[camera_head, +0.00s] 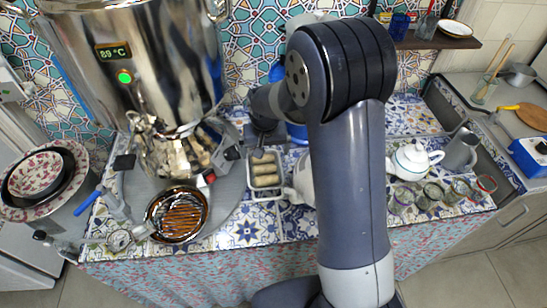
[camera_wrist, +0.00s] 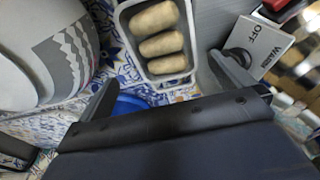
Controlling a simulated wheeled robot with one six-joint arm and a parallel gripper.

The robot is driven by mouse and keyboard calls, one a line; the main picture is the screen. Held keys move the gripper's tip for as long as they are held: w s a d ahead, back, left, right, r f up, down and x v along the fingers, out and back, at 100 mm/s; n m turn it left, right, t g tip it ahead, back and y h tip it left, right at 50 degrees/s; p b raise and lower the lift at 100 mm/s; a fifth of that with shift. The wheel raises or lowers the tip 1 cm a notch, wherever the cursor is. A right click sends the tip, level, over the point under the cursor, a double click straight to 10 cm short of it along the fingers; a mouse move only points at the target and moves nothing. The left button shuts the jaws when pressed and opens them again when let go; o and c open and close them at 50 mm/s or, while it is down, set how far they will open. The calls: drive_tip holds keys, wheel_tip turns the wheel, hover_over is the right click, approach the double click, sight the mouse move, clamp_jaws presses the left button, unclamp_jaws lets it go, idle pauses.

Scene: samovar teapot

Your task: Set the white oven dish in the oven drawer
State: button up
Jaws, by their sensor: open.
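The white oven dish (camera_head: 267,195) is rectangular and holds three pale rolls. It rests on the patterned tile counter left of my arm. In the wrist view the dish (camera_wrist: 124,42) lies at top centre, beyond my gripper (camera_wrist: 168,88). The two fingers are spread wide, one on either side of the dish's near end, with nothing held between them. In the head view my wrist is just behind the dish, and the fingertips are hard to make out. I cannot make out an oven drawer; a grey-white panel with a dial marked OFF and WARM (camera_wrist: 262,45) shows right of the dish.
A white teapot (camera_head: 412,160) and several glasses (camera_head: 432,194) stand right of my arm. A patterned rounded vessel (camera_wrist: 45,50) is close left of the dish.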

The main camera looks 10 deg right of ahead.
sight(264, 166)
drive_tip(key=f, duration=0.3)
drive_tip(key=shift+w+f, duration=0.2)
drive_tip(key=shift+f, duration=0.2)
drive_tip(key=shift+w+a+f+p, duration=0.1)
drive_tip(key=shift+w+f+p, duration=0.15)
drive_tip(key=shift+f, duration=0.8)
drive_tip(key=shift+w+a+f+p, duration=0.1)
drive_tip(key=shift+w+f+p, duration=0.15)
drive_tip(key=shift+f, duration=0.8)
drive_tip(key=shift+w+f+p, duration=0.15)
drive_tip(key=shift+f+p, duration=0.15)
drive_tip(key=shift+f, duration=0.75)
drive_tip(key=c, duration=1)
